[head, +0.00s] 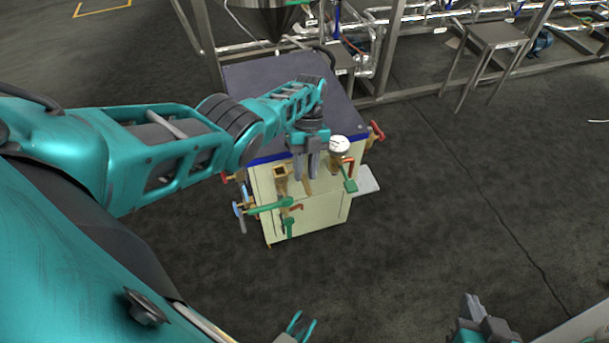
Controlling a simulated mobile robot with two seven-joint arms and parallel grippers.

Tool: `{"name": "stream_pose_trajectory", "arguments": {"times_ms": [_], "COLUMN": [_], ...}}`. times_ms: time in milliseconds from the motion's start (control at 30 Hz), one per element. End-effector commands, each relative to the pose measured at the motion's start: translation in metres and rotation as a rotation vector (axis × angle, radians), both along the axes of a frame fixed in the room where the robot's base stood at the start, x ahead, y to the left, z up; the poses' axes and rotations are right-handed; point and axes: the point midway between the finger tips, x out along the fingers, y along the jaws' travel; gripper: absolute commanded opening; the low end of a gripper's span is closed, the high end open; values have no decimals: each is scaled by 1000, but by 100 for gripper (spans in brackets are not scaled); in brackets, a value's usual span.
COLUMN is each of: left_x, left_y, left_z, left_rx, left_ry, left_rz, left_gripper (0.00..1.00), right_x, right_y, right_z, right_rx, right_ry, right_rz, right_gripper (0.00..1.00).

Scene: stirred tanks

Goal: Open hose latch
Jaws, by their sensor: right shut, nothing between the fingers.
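A cream-sided cabinet (325,205) with a dark top stands on the floor and carries several brass fittings and coloured handles on its near face. A square-mouthed brass fitting (280,173) sits on its upper left. I cannot tell which part is the hose latch. My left gripper (306,176) points down in front of the cabinet's upper near edge, its two fingers apart. Another brass piece (307,188) shows just below the fingertips; contact cannot be told. My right gripper (472,302) is low at the bottom right, shut and empty, far from the cabinet.
A round pressure gauge (340,146) and a green handle (350,185) are close to the right of my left gripper. A long green lever (268,207) juts out lower left. A metal stool (490,45) and pipe frame stand behind.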

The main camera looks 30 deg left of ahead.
Motion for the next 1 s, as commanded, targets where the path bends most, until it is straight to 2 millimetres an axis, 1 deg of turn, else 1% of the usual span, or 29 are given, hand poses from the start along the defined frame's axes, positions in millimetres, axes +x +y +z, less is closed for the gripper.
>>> {"name": "stream_pose_trajectory", "arguments": {"times_ms": [33, 200, 300, 400, 533, 1000], "left_x": [6, 19, 25, 28, 30, 30], "left_y": [3, 9, 12, 13, 14, 14], "left_z": [14, 44, 56, 64, 68, 68], "left_rx": [1, 0, 0, -1, -1, -1], "left_ry": [-4, -2, -1, 1, 1, 1], "left_rz": [1, 1, 0, 0, 0, 0], "left_gripper": [27, 27, 27, 27, 27, 27], "right_x": [0, 0, 0, 0, 0, -1], "right_y": [0, 0, 0, 0, 0, 0], "right_z": [4, 7, 7, 7, 6, 5], "right_rx": [0, 0, 0, 2, 3, 3], "right_ry": [0, -3, -6, -6, -3, 2], "right_rz": [0, -1, -2, -4, -6, -8], "right_gripper": [0, 0, 0, 0, 0, 0]}}
